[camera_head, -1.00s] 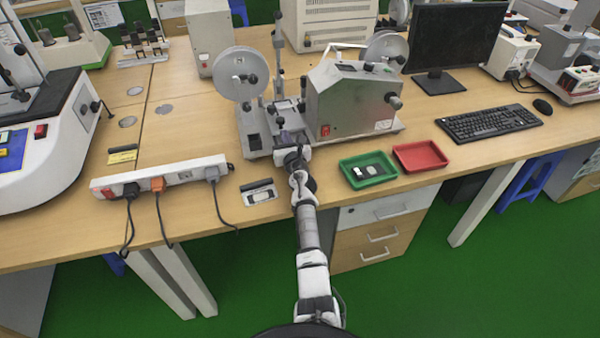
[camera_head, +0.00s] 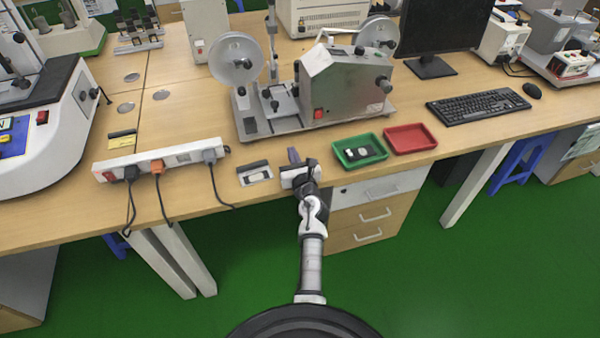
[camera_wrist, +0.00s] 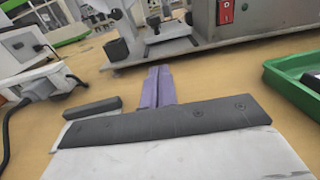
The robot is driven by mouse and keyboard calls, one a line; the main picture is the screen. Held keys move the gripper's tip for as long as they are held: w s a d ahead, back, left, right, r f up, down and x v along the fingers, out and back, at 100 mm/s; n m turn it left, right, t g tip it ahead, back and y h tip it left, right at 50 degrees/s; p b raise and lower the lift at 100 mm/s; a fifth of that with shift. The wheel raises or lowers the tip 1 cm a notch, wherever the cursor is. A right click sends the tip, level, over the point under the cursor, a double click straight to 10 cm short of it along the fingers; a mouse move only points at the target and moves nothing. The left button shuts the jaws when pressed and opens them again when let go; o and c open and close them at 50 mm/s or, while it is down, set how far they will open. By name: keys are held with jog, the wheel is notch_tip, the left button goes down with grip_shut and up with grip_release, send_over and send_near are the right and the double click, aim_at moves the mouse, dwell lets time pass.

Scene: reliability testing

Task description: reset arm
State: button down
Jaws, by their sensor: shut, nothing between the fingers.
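My gripper (camera_head: 294,156) is at the front edge of the wooden workbench, pulled back from the grey machine with two reels (camera_head: 340,88). In the wrist view its purple fingers (camera_wrist: 159,86) lie together, with nothing between them. They point toward the base of the machine, with bare bench between. My arm reaches from the bottom of the head view up to the bench edge and is bent near the wrist.
A small plate with a pale piece (camera_head: 256,175) lies just left of my gripper. A green tray (camera_head: 374,158) with small items and a red tray (camera_head: 410,139) are to the right. A power strip (camera_head: 165,160) with hanging cords lies left. A keyboard (camera_head: 478,107) sits farther right.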

jog(key=b+v, duration=0.1)
jog(key=v, duration=0.6)
jog(key=shift+s+d+r, duration=0.1)
jog(key=shift+s, duration=0.2)
